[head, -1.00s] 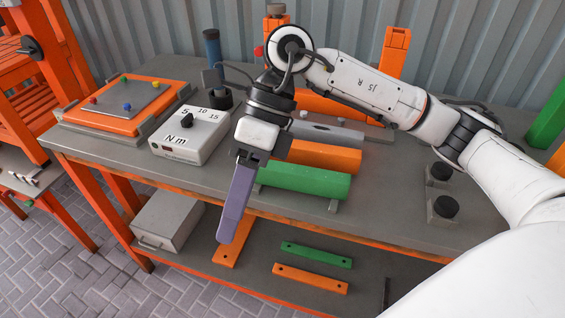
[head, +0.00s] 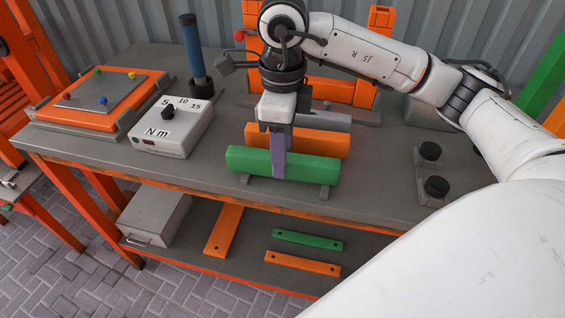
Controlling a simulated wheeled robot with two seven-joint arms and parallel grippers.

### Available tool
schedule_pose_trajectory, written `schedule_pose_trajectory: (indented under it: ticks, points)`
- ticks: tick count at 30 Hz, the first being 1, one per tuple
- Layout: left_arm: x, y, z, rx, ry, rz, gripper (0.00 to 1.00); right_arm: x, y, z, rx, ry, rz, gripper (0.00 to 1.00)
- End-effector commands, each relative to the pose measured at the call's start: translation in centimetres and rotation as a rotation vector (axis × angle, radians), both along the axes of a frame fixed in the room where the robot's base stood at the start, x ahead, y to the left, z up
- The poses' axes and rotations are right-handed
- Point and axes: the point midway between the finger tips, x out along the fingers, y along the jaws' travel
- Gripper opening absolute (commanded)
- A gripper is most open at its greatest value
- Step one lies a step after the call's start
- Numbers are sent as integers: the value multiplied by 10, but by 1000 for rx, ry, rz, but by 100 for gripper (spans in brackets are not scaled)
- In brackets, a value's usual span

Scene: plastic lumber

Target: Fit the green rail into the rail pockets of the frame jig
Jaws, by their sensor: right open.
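The green rail (head: 316,170) lies lengthwise near the front edge of the workbench, on small grey supports. My right gripper (head: 279,166) points down at it, left of the rail's middle. One purple-grey finger shows across the rail's front face. The other finger is hidden, and I cannot tell whether the visible one touches the rail. The gripper is open. An orange frame with uprights (head: 381,20) stands behind, partly hidden by my arm. I cannot tell whether it is the frame jig, and I make out no rail pockets. My left gripper is out of view.
An orange rail (head: 322,143) lies just behind the green one. A torque box (head: 172,136), a blue-handled tool (head: 194,50) and an orange tray (head: 48,116) stand to the left. Black knobs (head: 437,187) are at right. The lower shelf holds a grey case (head: 153,216) and flat bars.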

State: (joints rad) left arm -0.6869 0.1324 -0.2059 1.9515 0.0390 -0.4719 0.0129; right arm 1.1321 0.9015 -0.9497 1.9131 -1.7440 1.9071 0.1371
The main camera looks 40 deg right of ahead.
Motion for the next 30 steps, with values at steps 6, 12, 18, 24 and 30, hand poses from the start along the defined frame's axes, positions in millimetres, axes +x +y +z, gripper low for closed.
schedule_pose_trajectory:
  ticks: [6,12,18,24,30]
  points:
    - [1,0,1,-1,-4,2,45,0,0,-20,0,1,0,45]
    - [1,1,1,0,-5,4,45,0,0,-20,0,0,0,45]
    - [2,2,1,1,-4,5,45,0,0,-20,0,0,0,13]
    - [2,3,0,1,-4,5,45,0,0,-19,1,-2,0,0]
    - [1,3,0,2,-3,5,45,1,0,-15,2,-4,0,0]
